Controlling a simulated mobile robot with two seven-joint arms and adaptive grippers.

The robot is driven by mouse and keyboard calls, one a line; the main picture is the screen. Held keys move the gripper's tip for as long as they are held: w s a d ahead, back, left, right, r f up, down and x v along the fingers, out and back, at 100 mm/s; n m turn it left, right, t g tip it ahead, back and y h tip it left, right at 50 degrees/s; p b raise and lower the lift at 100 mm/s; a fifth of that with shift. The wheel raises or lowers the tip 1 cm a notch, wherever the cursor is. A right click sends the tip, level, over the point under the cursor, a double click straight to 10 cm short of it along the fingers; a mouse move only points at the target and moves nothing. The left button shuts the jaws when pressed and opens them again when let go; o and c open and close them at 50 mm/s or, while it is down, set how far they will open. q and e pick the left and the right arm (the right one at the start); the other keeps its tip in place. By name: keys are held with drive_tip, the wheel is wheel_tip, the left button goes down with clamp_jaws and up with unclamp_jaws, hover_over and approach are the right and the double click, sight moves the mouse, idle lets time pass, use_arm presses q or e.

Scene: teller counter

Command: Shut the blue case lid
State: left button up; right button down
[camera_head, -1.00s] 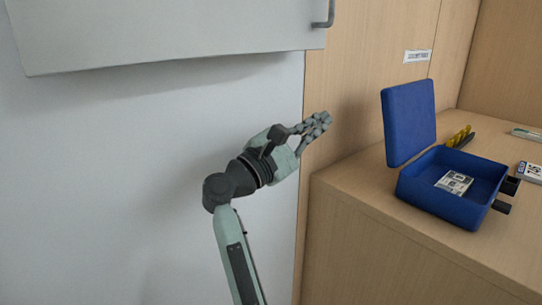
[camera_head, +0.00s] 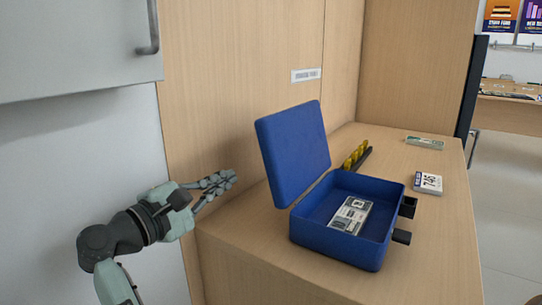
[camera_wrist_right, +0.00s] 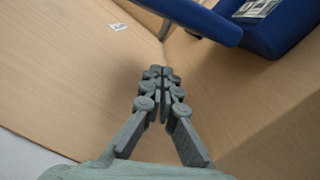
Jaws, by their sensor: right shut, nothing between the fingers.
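The blue case (camera_head: 340,253) stands on the wooden counter with its lid (camera_head: 293,155) raised, leaning a little back toward the left. A packet with a printed label (camera_head: 350,215) lies inside the case. My right gripper (camera_head: 226,181) is shut and empty, left of the lid and apart from it, by the counter's left end. In the right wrist view the fingertips (camera_wrist_right: 160,74) are together, and the lid's edge (camera_wrist_right: 205,22) crosses above them. My left gripper is not in view.
Black latch parts (camera_head: 404,222) stick out from the case's right side. A yellow and black item (camera_head: 356,158) lies behind the case. A wooden panel (camera_head: 240,85) rises behind. A grey cabinet (camera_head: 75,40) hangs upper left.

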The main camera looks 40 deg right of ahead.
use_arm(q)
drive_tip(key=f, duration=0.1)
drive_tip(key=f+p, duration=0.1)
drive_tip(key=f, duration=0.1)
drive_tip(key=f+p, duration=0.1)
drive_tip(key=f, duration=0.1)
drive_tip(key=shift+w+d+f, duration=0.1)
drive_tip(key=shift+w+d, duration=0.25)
use_arm(e)
drive_tip(key=x, duration=1)
drive_tip(key=shift+d, duration=0.3)
drive_tip(key=shift+w, duration=0.1)
drive_tip(key=shift+d, duration=0.1)
